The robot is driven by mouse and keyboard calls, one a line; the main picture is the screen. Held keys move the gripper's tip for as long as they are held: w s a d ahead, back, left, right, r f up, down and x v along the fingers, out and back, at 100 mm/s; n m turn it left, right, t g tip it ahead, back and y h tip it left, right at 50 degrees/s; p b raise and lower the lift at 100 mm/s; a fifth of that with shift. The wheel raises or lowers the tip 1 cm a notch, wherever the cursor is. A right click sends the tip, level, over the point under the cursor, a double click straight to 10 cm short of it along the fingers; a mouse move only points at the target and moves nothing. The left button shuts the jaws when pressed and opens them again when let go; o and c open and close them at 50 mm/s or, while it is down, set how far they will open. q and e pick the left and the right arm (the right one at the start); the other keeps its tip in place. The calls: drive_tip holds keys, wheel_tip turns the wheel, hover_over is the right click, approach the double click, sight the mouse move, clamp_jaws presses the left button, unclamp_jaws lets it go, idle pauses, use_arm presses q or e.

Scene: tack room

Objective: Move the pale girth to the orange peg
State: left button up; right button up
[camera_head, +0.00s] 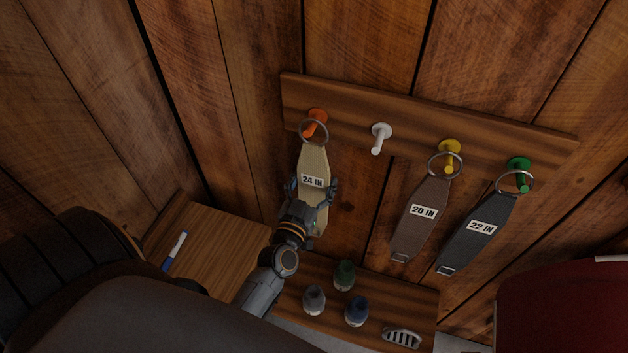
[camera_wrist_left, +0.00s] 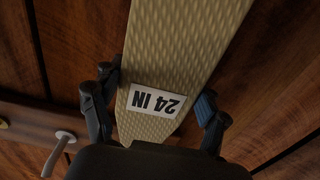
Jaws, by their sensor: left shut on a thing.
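The pale girth (camera_head: 314,163) with a "24 IN" label hangs at the orange peg (camera_head: 315,119). Its metal ring (camera_head: 314,131) is around or right in front of that peg; I cannot tell fully which. My left gripper (camera_head: 314,190) is shut on the girth around its label. In the left wrist view the girth (camera_wrist_left: 185,45) runs up between the two fingers (camera_wrist_left: 157,105), label upside down. My right gripper is not in view.
The white peg (camera_head: 381,136) is bare. A brown girth (camera_head: 417,217) hangs on the yellow peg (camera_head: 450,150), a dark girth (camera_head: 477,229) on the green peg (camera_head: 519,168). Below, a shelf (camera_head: 395,292) holds several bottles and a brush (camera_head: 402,338). A marker (camera_head: 175,250) lies at left.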

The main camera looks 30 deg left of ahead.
use_arm(q)
drive_tip(key=o, duration=1.5)
drive_tip(key=shift+s+f, duration=0.1)
drive_tip(key=shift+s, duration=0.15)
drive_tip(key=v, duration=1.1)
drive_tip(key=shift+s, duration=0.3)
